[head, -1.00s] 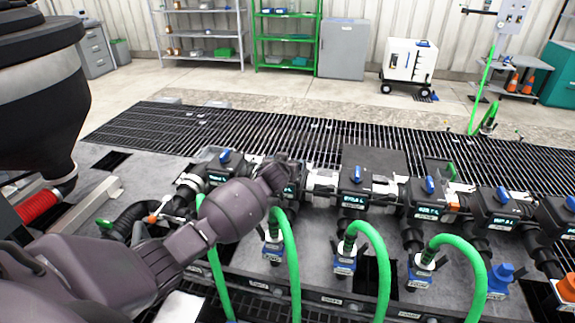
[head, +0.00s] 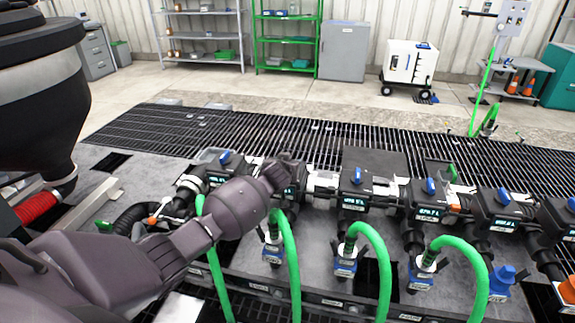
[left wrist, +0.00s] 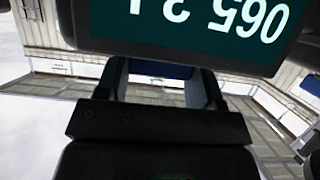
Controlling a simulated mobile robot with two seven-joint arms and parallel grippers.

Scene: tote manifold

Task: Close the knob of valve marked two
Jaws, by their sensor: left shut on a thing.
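A row of black valve units with small displays and blue knobs runs across the bench. My left gripper (head: 285,166) is at the second unit from the left (head: 293,192), and its wrist hides that unit's knob in the head view. In the left wrist view, my left gripper (left wrist: 159,82) has its two fingers on either side of a blue knob (left wrist: 158,70), shut on it. A lit display (left wrist: 190,22) with upside-down digits sits just above. The number marks on the valves are too small to read. My right gripper is in no view.
Neighbouring units with blue knobs stand at the left (head: 226,157) and right (head: 357,176). Green hoses (head: 372,240) arch up in front of the row, close to my left arm. Floor grating (head: 330,135) lies behind the bench.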

